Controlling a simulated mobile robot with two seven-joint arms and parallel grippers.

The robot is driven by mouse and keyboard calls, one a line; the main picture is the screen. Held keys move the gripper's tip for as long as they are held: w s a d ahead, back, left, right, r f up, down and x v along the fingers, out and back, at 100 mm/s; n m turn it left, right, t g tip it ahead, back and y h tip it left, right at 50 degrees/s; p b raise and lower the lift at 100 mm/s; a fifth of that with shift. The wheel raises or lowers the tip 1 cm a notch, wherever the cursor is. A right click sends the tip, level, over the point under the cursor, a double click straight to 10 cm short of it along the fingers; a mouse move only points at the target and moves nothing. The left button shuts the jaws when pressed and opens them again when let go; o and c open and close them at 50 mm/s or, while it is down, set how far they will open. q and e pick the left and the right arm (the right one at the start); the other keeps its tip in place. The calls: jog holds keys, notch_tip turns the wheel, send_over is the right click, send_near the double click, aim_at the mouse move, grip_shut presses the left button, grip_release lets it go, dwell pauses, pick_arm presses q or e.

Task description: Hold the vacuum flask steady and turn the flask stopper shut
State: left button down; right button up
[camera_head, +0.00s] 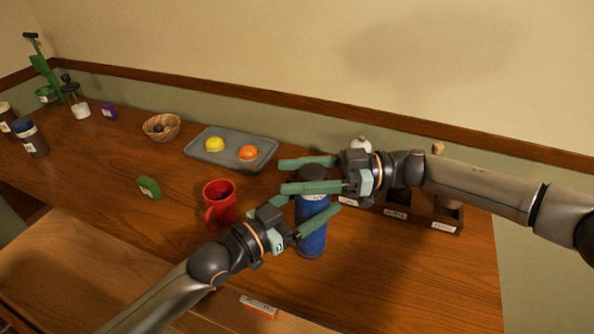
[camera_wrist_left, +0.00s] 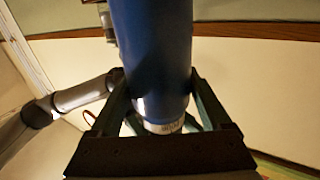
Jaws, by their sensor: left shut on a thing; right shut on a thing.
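The vacuum flask (camera_head: 311,238) is a blue cylinder standing upright on the table, with a pale labelled band near its top. My left gripper (camera_head: 312,205) is shut on its upper body, one finger on each side. In the left wrist view, the blue flask (camera_wrist_left: 153,50) lies between the two fingers (camera_wrist_left: 161,92), with its pale band (camera_wrist_left: 165,127) near the palm. The dark flask stopper (camera_head: 313,172) sits on top of the flask. My right gripper (camera_head: 283,177) is shut on it from the right side. The fingers partly hide the stopper, and its seating cannot be seen.
A red mug (camera_head: 220,203) stands close left of the flask. A grey tray (camera_head: 205,157) with a yellow and an orange fruit lies behind. A labelled wooden compartment box (camera_head: 432,218) is at right, under my right arm. The table (camera_head: 400,280) is clear at front right.

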pick_arm(q)
jog(key=shift+s+d, duration=0.1)
jog(key=shift+d, duration=0.05)
pick_arm(e)
jog(key=shift+s+d+n+g+h, duration=0.15)
jog(key=shift+n+g+h, duration=0.3)
jog(key=shift+n+g, duration=0.55)
jog(key=shift+s+a+n+g+h, duration=0.15)
jog(key=shift+n+g+h, duration=0.4)
jog(key=shift+g, duration=0.8)
jog(key=shift+s+d+n+g+h, duration=0.15)
jog(key=shift+n+g+h, duration=0.25)
jog(key=shift+n+g, duration=0.6)
jog(key=shift+s+d+n+g+h, duration=0.1)
jog(key=shift+s+n+g+h, duration=0.15)
jog(key=shift+g, duration=0.4)
jog(key=o, duration=1.4)
notch_tip(320, 180, up, 10)
jog(key=shift+r, duration=0.1)
pick_arm(q)
grip_release()
